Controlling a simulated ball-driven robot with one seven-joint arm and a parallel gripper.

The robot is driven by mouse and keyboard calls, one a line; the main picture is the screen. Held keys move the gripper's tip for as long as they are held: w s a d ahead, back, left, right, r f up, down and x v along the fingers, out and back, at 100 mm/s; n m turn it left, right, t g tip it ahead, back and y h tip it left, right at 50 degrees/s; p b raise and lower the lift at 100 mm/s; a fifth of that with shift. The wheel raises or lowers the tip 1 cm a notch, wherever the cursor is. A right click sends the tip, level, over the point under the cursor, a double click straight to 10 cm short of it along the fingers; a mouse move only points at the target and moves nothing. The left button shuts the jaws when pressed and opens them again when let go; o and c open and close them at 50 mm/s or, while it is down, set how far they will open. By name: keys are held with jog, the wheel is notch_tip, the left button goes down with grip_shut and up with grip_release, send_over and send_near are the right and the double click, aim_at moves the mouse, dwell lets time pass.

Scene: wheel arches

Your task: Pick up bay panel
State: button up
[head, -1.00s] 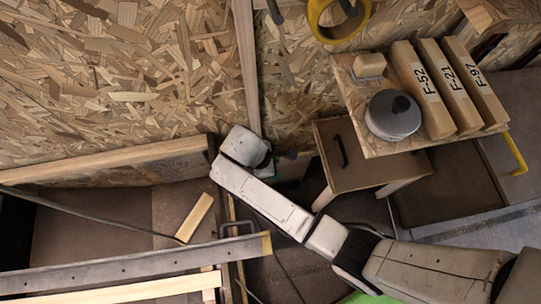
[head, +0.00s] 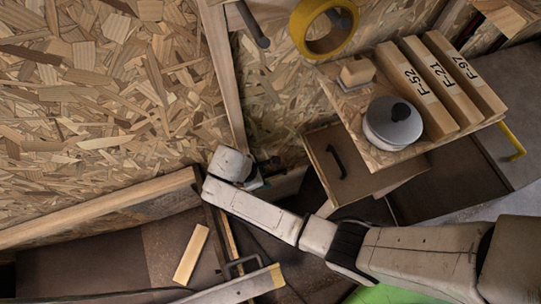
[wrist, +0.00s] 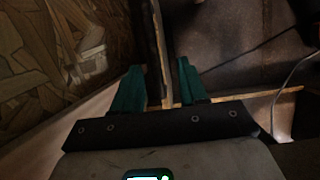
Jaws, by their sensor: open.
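No thing in view is clearly marked as the bay panel, and I cannot tell which one it is. My gripper (head: 262,182) is beside the lower end of an upright wooden strip, left of a brown cabinet front (head: 328,183) with a black handle. In the wrist view, my gripper (wrist: 163,65) has its two teal fingers apart. A thin upright edge (wrist: 158,45) lies in line with the gap between them. I cannot tell whether that edge is between the fingers or beyond them. Nothing is visibly held.
A chipboard top (head: 347,100) at the right bears a lidded pot (head: 385,129), a small wood block (head: 357,72) and labelled boards (head: 433,85). A yellow tape roll (head: 318,42) is above. A loose wood piece (head: 190,255) and a metal bar (head: 240,289) lie lower left.

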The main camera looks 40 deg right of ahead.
jog(key=b+x, duration=0.1)
jog(key=x, duration=0.1)
jog(key=b+x, duration=0.1)
jog(key=x, duration=0.1)
jog(key=shift+d+f, duration=0.25)
jog(key=shift+d, duration=0.25)
grip_shut()
jog(key=shift+w+r, duration=0.1)
dwell(0.8)
